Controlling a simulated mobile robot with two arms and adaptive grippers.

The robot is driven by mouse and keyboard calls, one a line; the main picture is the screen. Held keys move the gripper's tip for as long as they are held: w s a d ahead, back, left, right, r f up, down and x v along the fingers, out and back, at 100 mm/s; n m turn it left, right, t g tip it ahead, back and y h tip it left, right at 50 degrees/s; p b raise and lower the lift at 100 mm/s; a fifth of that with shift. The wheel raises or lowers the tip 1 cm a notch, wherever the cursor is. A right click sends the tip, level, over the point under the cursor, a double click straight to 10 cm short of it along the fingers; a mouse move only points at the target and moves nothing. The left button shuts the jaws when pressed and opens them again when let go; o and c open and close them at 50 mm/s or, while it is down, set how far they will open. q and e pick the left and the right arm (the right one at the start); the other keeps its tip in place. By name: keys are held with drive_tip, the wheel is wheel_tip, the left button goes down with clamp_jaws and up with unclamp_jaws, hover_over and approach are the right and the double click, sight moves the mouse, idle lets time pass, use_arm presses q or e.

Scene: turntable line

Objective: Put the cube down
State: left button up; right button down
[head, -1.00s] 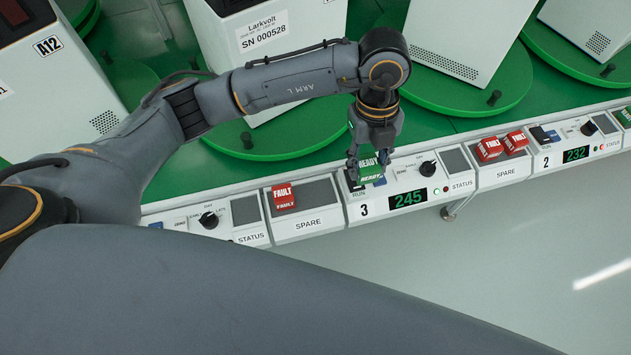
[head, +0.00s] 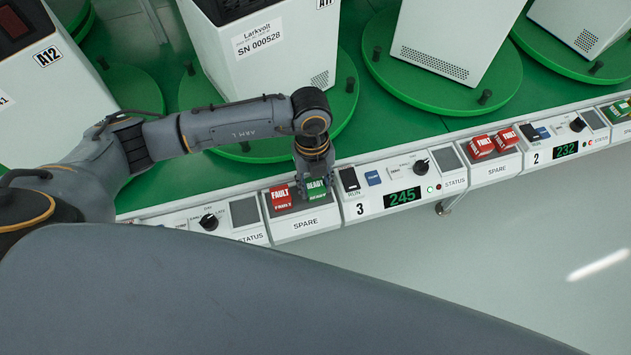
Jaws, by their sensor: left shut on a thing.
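A green cube marked READY (head: 317,191) is between the fingers of my left gripper (head: 314,185), which is shut on it. The cube is at the dark pad of the SPARE tray (head: 306,225), just right of a red FAULT cube (head: 281,198). I cannot tell whether its underside touches the pad. Panel 3 (head: 375,207) is to the right, with a black RUN pad (head: 349,180) now bare, a blue button, a knob and a display reading 245. My right gripper is not in view.
Two more red FAULT cubes (head: 481,146) sit on another SPARE tray at the right. Green turntables (head: 440,88) carrying white cabinets stand behind the panels. A large grey part of mine covers the bottom of the view. The floor at the lower right is clear.

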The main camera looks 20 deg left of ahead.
use_arm(q)
drive_tip(key=shift+f, duration=0.15)
drive_tip(key=o, duration=1.2)
drive_tip(key=shift+r, duration=0.35)
drive_tip(key=shift+w+r, duration=0.1)
drive_tip(key=shift+r, duration=0.2)
drive_tip(key=r, duration=0.3)
drive_tip(key=w+r, duration=0.1)
drive_tip(key=r, duration=0.3)
drive_tip(key=a+r+b, duration=0.1)
drive_tip(key=r, duration=0.3)
drive_tip(key=shift+w, duration=0.15)
